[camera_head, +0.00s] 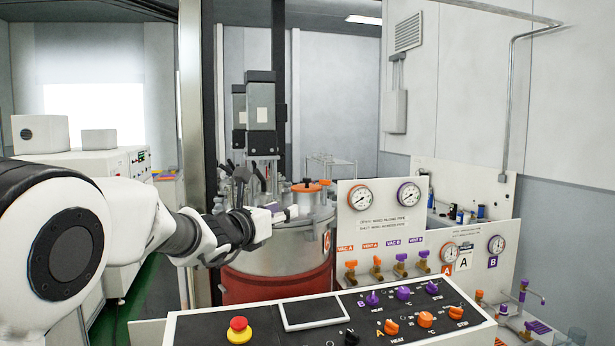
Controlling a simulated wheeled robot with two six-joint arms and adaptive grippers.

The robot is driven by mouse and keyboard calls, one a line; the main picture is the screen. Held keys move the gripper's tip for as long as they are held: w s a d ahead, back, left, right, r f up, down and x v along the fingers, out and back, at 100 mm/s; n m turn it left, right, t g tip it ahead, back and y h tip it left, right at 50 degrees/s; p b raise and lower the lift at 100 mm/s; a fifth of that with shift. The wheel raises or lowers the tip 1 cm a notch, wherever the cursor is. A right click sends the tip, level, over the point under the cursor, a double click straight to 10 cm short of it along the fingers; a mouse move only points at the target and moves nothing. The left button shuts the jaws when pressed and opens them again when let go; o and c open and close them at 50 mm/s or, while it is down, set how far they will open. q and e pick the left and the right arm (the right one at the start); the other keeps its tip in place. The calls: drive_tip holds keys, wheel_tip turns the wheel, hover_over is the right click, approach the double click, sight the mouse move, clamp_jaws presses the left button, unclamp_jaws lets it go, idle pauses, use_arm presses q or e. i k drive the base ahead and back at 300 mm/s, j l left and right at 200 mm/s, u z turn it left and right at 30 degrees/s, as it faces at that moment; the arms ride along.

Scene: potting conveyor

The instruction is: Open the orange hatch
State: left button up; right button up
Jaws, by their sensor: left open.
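The orange hatch (307,187) is a small round orange cap on top of the metal vessel (270,258). It looks shut and lies flat. My left gripper (284,212) reaches in from the left over the near side of the vessel top. It is open, just below and left of the orange hatch in the picture. I cannot tell whether it touches anything. My arm and gripper hide part of the vessel's lid. My right gripper is not in view.
A control panel (365,317) with a red emergency button (239,324) and orange and purple knobs stands in front. A white gauge board (385,226) with valves stands right of the vessel. Several pipes and fittings crowd the vessel top. A dark vertical column stands behind it.

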sight(306, 187)
drive_tip(key=i, duration=1.1)
